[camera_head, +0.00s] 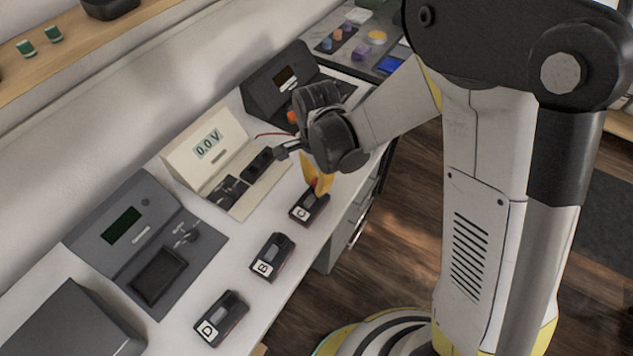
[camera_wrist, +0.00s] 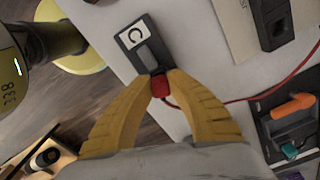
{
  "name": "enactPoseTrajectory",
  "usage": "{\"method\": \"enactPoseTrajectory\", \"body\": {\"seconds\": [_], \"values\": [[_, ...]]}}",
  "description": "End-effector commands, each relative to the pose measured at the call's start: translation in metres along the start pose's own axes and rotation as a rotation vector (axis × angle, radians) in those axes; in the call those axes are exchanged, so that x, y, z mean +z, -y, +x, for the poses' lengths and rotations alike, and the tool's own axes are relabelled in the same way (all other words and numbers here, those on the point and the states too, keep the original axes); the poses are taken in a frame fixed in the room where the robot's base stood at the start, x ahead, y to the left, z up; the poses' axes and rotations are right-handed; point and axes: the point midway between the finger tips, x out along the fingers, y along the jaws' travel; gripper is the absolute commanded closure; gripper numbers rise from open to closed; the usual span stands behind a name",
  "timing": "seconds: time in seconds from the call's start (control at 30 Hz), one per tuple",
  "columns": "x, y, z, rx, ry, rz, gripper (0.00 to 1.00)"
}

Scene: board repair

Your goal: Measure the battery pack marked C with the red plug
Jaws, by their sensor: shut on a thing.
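The battery pack marked C (camera_head: 309,207) is a dark block with a white label, lying on the white bench; it also shows in the wrist view (camera_wrist: 149,57). My gripper (camera_head: 318,187), with yellow fingers, is over the pack's far end. In the wrist view my gripper (camera_wrist: 160,84) is shut on the red plug (camera_wrist: 160,87). The plug is right at the pack's end; I cannot tell whether it is seated. A red cable (camera_wrist: 245,101) runs from it. The cream meter (camera_head: 204,148) shows 0.0 V.
Packs B (camera_head: 271,257) and D (camera_head: 221,318) lie nearer along the bench. A grey station (camera_head: 143,228) stands at left and a dark one (camera_head: 283,78) behind my gripper. A tool with an orange handle (camera_wrist: 293,105) lies in the wrist view's right.

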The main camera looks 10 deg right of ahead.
Motion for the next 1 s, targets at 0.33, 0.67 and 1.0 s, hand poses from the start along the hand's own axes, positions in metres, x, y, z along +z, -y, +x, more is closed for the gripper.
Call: {"method": "enactPoseTrajectory", "body": {"seconds": [0.33,0.67,1.0], "values": [[0.0000,0.0000,0.0046,0.000,0.000,0.000,1.00],[0.0000,0.0000,0.0085,0.000,0.000,0.000,1.00],[0.0000,0.0000,0.0084,0.000,0.000,0.000,0.59]]}}
